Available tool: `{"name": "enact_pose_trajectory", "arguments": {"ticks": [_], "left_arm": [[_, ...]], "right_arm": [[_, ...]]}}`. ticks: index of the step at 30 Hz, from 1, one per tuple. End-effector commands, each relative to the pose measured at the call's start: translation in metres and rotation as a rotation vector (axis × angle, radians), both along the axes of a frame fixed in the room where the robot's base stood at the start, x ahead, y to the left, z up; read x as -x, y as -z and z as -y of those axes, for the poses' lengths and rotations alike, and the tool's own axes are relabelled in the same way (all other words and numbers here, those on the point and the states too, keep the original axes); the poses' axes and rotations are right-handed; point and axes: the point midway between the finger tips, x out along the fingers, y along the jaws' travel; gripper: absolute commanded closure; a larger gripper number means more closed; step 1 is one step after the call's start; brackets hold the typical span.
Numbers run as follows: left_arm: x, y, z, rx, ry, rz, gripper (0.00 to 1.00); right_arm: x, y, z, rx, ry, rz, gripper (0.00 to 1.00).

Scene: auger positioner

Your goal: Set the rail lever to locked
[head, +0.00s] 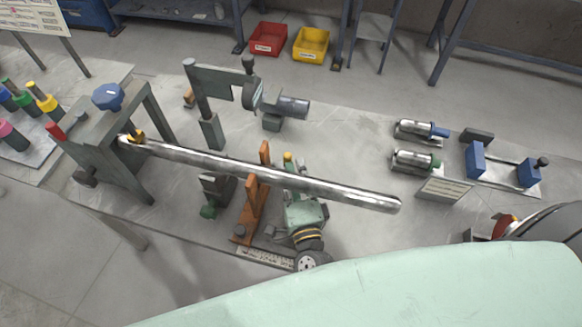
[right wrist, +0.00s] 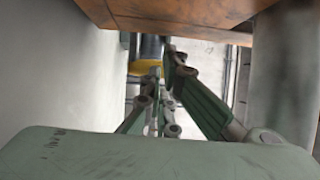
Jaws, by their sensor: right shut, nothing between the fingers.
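My right gripper (head: 295,168) is at the middle of the bench, its fingers passing under the long metal bar, which hides part of them. The fingers are shut with nothing between them; in the right wrist view the green fingers (right wrist: 165,95) point away from the camera. A small yellow knob (head: 287,156) shows just beyond the fingertips; I cannot tell whether it belongs to the rail lever or whether they touch. A yellow part (right wrist: 145,67) shows by the fingertips in the right wrist view. A scale rail (head: 263,256) lies at the bench's front edge. My left gripper is not in view.
The metal bar (head: 340,192) runs from the grey stand (head: 95,150) across the bench, above my gripper. An orange support (head: 251,215) stands close left of the gripper. Metal cylinders (head: 415,160) and blue blocks (head: 476,160) are right.

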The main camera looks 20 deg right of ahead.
Motion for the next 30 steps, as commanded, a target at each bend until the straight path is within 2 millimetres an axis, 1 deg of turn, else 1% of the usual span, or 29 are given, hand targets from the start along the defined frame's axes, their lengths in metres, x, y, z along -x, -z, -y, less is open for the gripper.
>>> {"name": "enact_pose_trajectory", "arguments": {"ticks": [11,30], "left_arm": [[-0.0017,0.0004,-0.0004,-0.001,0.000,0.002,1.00],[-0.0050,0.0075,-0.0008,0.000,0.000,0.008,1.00]], "right_arm": [[-0.0005,0.0004,0.0004,0.000,-0.003,0.000,1.00],[-0.0068,0.0003,0.0066,0.002,-0.112,0.002,1.00]]}}
